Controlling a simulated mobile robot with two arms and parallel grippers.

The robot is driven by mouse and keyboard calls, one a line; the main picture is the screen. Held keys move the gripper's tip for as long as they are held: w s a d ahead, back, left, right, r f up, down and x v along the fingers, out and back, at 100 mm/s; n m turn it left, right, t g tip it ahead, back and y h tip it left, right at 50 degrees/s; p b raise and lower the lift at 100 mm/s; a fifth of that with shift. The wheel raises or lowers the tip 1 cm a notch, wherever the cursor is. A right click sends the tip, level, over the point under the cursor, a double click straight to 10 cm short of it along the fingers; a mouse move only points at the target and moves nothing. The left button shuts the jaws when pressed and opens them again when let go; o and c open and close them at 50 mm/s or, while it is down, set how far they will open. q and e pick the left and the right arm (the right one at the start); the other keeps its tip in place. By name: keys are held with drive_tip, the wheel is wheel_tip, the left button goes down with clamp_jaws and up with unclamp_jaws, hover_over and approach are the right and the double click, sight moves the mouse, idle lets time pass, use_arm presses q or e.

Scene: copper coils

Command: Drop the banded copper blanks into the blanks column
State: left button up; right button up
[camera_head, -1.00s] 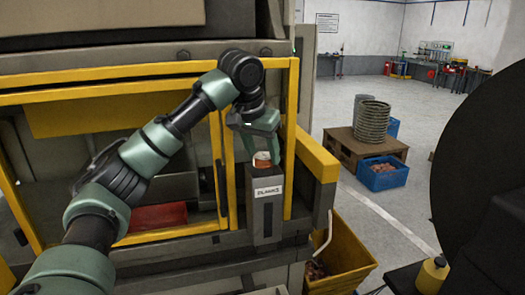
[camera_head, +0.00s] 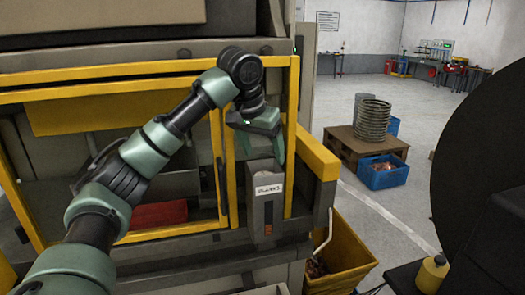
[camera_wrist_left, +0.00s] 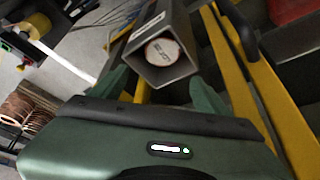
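The blanks column (camera_head: 262,212) is a grey square tube with a white label on the front of the yellow-framed machine. My left gripper (camera_head: 262,150) is above its top, fingers spread and empty. In the left wrist view, the open fingers (camera_wrist_left: 162,90) stand either side of the column's mouth (camera_wrist_left: 183,74). A banded copper blank (camera_wrist_left: 162,51) is inside the tube, its round end with a pale printed face showing. In the head view, a small orange-copper patch (camera_head: 268,229) shows low in the column's front slot. My right gripper is not in view.
A yellow bin (camera_head: 345,245) with copper pieces stands right of the column. A wooden pallet (camera_head: 350,142) with a coil stack (camera_head: 373,120) and a blue crate (camera_head: 385,178) is farther back. The yellow machine frame (camera_head: 319,155) is close beside the gripper.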

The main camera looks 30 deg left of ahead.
use_arm(q)
drive_tip(key=shift+s+r, duration=0.1)
drive_tip(key=shift+r, duration=0.25)
drive_tip(key=b+v, duration=0.1)
drive_tip(key=v, duration=0.6)
